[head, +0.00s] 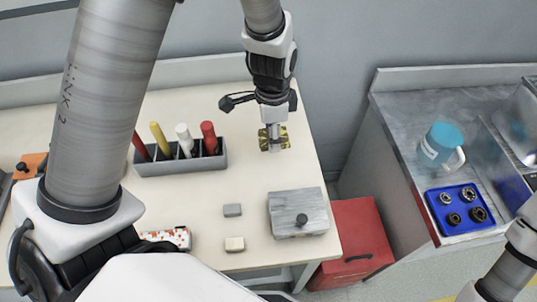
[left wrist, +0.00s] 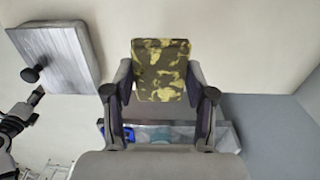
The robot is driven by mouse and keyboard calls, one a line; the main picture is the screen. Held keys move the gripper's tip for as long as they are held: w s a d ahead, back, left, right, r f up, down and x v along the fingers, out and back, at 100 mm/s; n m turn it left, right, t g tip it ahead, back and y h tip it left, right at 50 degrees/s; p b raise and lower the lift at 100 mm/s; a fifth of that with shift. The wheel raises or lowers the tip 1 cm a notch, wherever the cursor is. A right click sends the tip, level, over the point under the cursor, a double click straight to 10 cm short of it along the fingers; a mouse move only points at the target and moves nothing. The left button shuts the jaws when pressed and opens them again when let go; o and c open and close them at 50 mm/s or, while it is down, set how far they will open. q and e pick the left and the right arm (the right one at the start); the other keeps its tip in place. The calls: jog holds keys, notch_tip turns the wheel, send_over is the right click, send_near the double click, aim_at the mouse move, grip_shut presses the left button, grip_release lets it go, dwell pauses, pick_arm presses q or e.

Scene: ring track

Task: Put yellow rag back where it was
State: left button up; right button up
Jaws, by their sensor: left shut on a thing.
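The yellow rag (head: 285,143) shows as a small, thick piece with a yellow and dark camouflage pattern. My left gripper (head: 273,138) is shut on it over the table's right part, right of the tool holder. The left wrist view shows the rag (left wrist: 160,72) between the two fingers (left wrist: 159,95). I cannot tell whether the rag touches the tabletop.
A grey holder (head: 181,164) with red, yellow and white handles stands to the left. A red cabinet (head: 352,245) stands below right.

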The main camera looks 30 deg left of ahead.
aim_at(272, 161)
pick_arm(q)
notch_tip(272, 161, down, 8)
jog(key=shift+f, duration=0.25)
jog(key=o, duration=1.1)
notch_tip(272, 161, up, 12)
jog(key=shift+a+r, duration=0.1)
jog(key=shift+r, duration=0.1)
